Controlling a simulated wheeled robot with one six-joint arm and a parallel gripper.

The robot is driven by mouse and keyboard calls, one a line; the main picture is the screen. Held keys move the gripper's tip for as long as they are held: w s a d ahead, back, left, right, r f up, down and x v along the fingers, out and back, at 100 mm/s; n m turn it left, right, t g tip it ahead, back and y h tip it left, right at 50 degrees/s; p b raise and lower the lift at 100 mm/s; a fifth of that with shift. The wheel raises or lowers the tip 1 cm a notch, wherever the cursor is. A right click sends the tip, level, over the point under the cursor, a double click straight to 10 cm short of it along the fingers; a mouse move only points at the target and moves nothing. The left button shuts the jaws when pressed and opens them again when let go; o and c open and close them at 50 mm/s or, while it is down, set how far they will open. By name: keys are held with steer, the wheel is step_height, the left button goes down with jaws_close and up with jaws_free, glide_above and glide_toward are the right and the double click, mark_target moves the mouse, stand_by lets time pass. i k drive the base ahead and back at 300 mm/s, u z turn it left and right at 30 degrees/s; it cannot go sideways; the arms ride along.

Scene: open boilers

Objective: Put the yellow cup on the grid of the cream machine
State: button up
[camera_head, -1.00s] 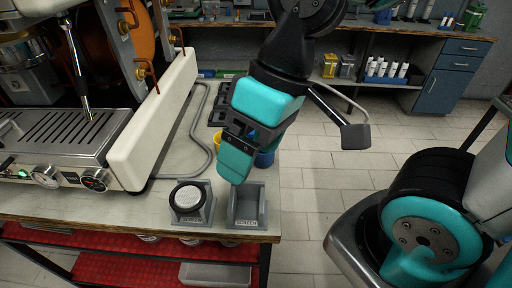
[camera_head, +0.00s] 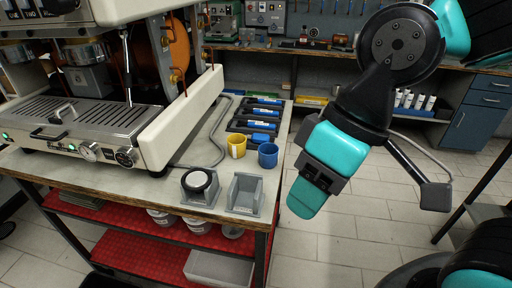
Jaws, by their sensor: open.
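The yellow cup (camera_head: 237,147) stands upright on the workbench, to the right of the cream machine (camera_head: 153,142) and touching or close to a blue cup (camera_head: 268,155). The machine's slotted metal grid (camera_head: 88,115) is at the left, with a dark-handled metal piece (camera_head: 58,120) near its front. My gripper (camera_head: 304,203) hangs to the right of the bench edge, over the floor, apart from both cups. It is open and I see nothing in it; its fingers overlap in this view.
Two grey holders (camera_head: 246,193) stand at the bench's front right, the left one holding a round black-and-white piece (camera_head: 197,180). Black trays with blue items (camera_head: 258,118) lie behind the cups. A grey hose (camera_head: 216,135) curves beside the machine.

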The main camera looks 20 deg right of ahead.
mark_target(50, 106)
steer(key=z, duration=1.8)
steer(key=k, duration=1)
steer(key=u, duration=1.45)
steer(key=i, duration=1)
